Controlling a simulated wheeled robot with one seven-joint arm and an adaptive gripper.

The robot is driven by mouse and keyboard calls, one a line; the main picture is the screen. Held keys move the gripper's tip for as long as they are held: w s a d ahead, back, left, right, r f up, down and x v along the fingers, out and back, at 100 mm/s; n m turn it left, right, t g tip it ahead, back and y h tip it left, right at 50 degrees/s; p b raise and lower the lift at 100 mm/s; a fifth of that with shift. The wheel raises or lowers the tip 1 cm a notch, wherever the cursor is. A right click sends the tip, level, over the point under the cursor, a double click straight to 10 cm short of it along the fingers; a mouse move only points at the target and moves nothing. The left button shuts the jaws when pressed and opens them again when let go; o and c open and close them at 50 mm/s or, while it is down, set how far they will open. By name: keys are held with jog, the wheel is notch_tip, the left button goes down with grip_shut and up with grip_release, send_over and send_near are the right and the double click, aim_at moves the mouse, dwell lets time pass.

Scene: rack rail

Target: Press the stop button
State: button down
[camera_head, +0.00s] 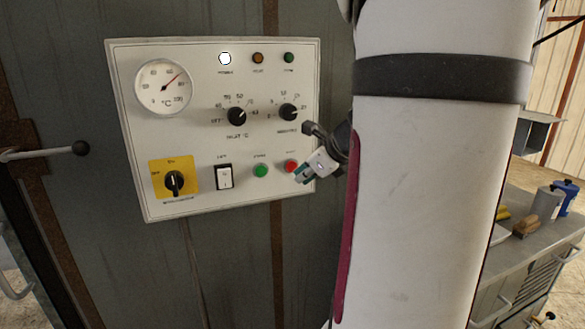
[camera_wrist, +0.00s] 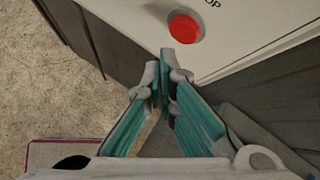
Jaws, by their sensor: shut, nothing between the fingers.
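The red stop button (camera_head: 291,166) sits at the lower right of the white control panel (camera_head: 200,210). In the wrist view the red button (camera_wrist: 184,28) shows at the top, with part of a label ending in "OP" above it. My gripper (camera_head: 303,174) is at the panel's lower right edge, just beside the red button in the head view. In the wrist view the fingertips of my gripper (camera_wrist: 163,58) are shut together and empty, a little below the button. Whether they touch the panel I cannot tell.
The panel also holds a green button (camera_head: 261,170), a white rocker switch (camera_head: 224,178), a yellow-backed rotary switch (camera_head: 174,183), two black knobs, a dial gauge (camera_head: 163,88) and lamps. A lever handle (camera_head: 45,152) sticks out at left. A workbench (camera_head: 555,235) with containers stands at right.

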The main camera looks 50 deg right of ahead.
jog(key=s+a, duration=0.1)
jog(key=s, duration=0.1)
jog(key=s+a, duration=0.1)
jog(key=shift+s+a, duration=0.1)
jog(key=shift+s, duration=0.25)
dwell(0.8)
jog(key=w+a+r+n+g+y, duration=0.1)
jog(key=a+n+y, duration=0.1)
jog(key=a+n, duration=0.75)
jog(key=w+a+r+n+g+y, duration=0.15)
jog(key=a+n, duration=0.45)
jog(key=a, duration=0.6)
jog(key=s+a+n+g, duration=0.1)
jog(key=s+a+n, duration=0.4)
jog(key=n, duration=0.4)
jog(key=s+a+f+n+h, duration=0.1)
jog(key=s+a+n, duration=0.3)
jog(key=a+n, duration=0.3)
jog(key=n, duration=0.3)
jog(key=shift+s+f+g, duration=0.15)
jog(key=shift+s+g, duration=0.2)
jog(key=shift+s, duration=0.05)
jog(key=shift+d, duration=0.1)
